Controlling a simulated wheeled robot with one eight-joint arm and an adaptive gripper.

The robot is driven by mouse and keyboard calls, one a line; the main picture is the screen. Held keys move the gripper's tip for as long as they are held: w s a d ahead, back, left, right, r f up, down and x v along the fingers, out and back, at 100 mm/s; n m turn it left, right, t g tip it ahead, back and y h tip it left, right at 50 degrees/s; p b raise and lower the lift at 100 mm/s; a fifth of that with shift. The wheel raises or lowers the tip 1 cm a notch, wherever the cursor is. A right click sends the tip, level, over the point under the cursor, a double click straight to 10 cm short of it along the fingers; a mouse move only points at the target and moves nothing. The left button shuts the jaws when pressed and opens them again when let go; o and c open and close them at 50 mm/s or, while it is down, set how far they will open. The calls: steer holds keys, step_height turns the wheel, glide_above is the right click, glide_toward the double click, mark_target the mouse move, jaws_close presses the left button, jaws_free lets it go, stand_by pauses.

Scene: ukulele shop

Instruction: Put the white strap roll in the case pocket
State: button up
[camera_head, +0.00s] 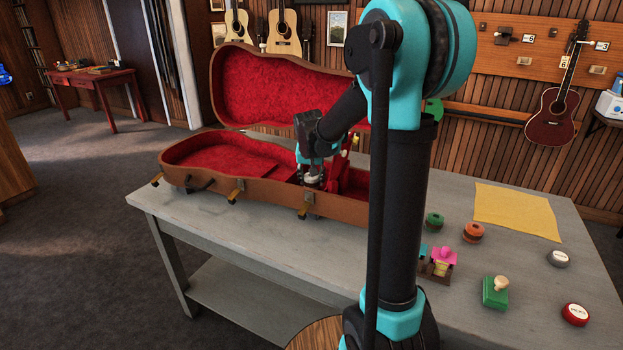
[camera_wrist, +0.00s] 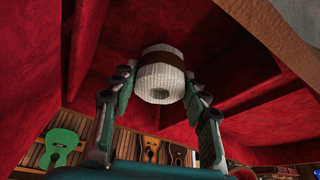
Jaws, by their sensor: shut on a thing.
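The white strap roll (camera_wrist: 162,75) has a woven surface, a brown band and a round hole in its end. My gripper (camera_wrist: 158,82) is shut on it, with one finger on each side. In the head view my gripper (camera_head: 312,176) points down into the neck end of the open brown guitar case (camera_head: 265,200), which is lined in red. Red walls surround the roll in the wrist view, so it is at or inside a lined compartment, the case pocket (camera_wrist: 95,50). I cannot tell whether the roll touches the pocket floor. My arm hides part of the case's right end.
The case lies on a grey table (camera_head: 240,245) with its lid (camera_head: 290,90) raised behind.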

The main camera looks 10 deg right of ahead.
steer(key=o, duration=1.7)
steer(key=shift+o, duration=0.2)
steer(key=shift+r, duration=0.1)
steer(key=shift+r, duration=3.45)
